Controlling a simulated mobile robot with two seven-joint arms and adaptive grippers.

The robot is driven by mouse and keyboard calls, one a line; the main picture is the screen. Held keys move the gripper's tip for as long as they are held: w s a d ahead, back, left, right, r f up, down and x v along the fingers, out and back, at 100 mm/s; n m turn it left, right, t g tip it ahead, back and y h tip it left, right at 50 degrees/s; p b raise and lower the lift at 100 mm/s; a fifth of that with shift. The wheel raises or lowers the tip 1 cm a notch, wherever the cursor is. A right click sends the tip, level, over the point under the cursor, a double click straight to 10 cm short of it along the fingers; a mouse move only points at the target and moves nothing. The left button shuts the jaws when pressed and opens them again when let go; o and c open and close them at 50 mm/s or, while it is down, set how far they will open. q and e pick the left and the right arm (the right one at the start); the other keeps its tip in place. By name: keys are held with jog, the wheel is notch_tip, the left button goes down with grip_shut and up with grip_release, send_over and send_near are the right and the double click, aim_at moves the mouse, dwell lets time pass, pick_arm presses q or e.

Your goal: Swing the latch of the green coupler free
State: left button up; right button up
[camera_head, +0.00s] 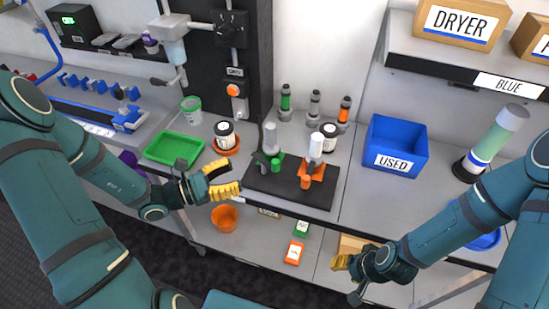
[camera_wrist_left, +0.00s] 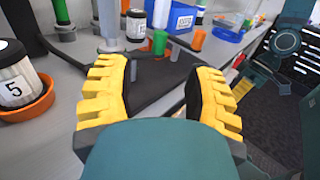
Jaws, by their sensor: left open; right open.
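The green coupler (camera_head: 276,165) stands on a black mat (camera_head: 257,184) on the bench, with a grey upright part (camera_head: 270,138) beside it. I cannot make out its latch clearly. An orange coupler (camera_head: 305,182) with a white upright part stands to its right on the same mat. My left gripper (camera_head: 224,179) is open and empty, left of the mat and apart from the green coupler. In the left wrist view the green part (camera_wrist_left: 159,42) shows beyond and between the open yellow fingers (camera_wrist_left: 165,95). My right gripper (camera_head: 343,263) is open at the bench's front, lower right.
A green tray (camera_head: 174,149) and a jar in an orange dish (camera_head: 225,146) stand left of the mat. A blue USED bin (camera_head: 395,148) stands right. Several nozzle-like bottles line the back. An orange bowl (camera_head: 224,218) sits on the lower shelf.

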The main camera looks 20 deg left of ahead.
aim_at(276, 161)
pick_arm(q)
jog(key=b+x, duration=0.1)
jog(key=x, duration=1.1)
jog(key=shift+d, duration=0.15)
grip_shut()
